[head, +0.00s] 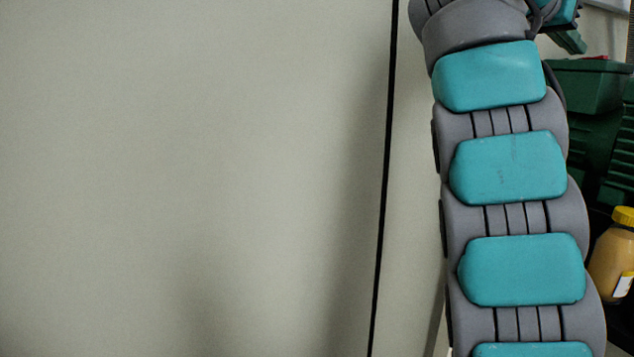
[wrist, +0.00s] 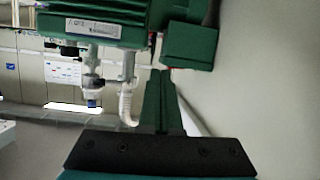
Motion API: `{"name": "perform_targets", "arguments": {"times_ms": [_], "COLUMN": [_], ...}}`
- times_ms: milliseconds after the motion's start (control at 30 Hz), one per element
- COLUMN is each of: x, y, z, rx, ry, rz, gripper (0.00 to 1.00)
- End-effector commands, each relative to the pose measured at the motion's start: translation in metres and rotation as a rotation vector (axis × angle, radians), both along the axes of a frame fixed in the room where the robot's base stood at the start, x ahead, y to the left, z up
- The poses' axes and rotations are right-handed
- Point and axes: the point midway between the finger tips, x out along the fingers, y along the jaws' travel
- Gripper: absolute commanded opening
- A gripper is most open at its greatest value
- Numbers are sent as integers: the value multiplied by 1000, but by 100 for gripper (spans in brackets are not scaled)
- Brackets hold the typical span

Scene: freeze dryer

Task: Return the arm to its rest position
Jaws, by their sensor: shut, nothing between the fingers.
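My arm, grey with teal pads, rises along the right side of the head view, in front of a pale panel. Its upper end runs out toward the top right corner. In the wrist view my gripper (wrist: 160,76) points away from the camera, its two dark green fingers together with nothing between them. A green machine (wrist: 110,12) with a white label lies beyond the fingertips. I cannot tell whether the fingertips touch it.
A large pale panel (head: 190,170) with a dark vertical seam fills the left of the head view. At the right edge are green equipment (head: 590,85) and a yellow-capped bottle (head: 612,262) of amber liquid. White pipe fittings (wrist: 127,100) hang below the machine. A pale wall (wrist: 270,80) is close on the right.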

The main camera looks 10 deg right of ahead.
Motion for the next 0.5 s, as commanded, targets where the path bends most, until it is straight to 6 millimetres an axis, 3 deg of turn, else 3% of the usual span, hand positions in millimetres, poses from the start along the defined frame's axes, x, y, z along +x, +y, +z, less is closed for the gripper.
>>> {"name": "perform_targets", "arguments": {"times_ms": [267, 500], "x": [10, 11], "y": [15, 46], "z": [-41, -118], "rx": [62, 173], "ry": [144, 344], "rz": [79, 211], "gripper": [0, 0]}}
